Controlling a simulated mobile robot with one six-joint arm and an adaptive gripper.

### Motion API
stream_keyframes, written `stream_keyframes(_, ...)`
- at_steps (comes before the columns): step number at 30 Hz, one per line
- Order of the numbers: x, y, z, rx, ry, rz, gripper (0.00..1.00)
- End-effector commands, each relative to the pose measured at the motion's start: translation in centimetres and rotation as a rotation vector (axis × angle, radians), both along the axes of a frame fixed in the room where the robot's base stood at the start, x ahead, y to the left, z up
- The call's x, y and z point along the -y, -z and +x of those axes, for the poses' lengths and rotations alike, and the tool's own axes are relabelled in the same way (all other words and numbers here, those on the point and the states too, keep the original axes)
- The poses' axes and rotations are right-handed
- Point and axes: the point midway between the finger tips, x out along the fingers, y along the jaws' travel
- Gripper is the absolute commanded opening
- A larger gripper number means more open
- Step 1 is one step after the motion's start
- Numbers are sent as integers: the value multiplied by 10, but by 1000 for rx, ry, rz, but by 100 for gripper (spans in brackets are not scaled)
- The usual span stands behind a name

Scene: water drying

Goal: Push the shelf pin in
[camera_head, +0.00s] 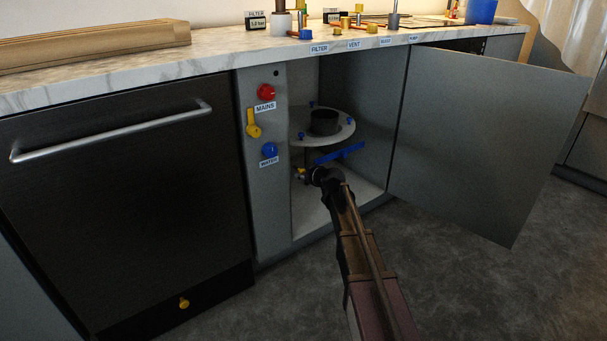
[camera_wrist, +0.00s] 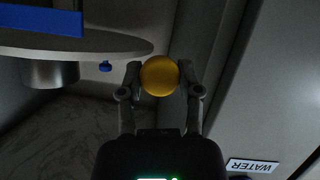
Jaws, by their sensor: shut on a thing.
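A round yellow knob (camera_wrist: 160,76), which looks like the head of the shelf pin, sits between my fingertips in the wrist view. My gripper (camera_wrist: 161,80) is shut on it from both sides. In the head view my gripper (camera_head: 310,175) is inside the open cabinet, low down beside the inner left wall and below the round shelf (camera_head: 298,137). A bit of the yellow knob (camera_head: 300,174) shows at its tip. The pin's shaft and its hole are hidden, so I cannot tell how far in it is.
The shelf bears a dark cup (camera_head: 324,122) and small blue knobs. A blue bar (camera_head: 340,153) lies just above my gripper. The cabinet door (camera_head: 485,135) stands open at right. Red, yellow and blue controls line the left panel (camera_head: 267,200).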

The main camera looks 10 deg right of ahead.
Motion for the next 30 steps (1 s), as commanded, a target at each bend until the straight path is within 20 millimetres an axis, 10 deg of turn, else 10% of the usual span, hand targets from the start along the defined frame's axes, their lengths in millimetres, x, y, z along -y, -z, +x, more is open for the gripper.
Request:
stream_keyframes(18, -18, 0, 31, 0, -1, 1, 0)
stream_keyframes(19, -18, 0, 31, 0, -1, 1, 54)
stream_keyframes(21, -18, 0, 31, 0, -1, 1, 75)
stream_keyframes(30, -18, 0, 29, -1, -2, 0, 82)
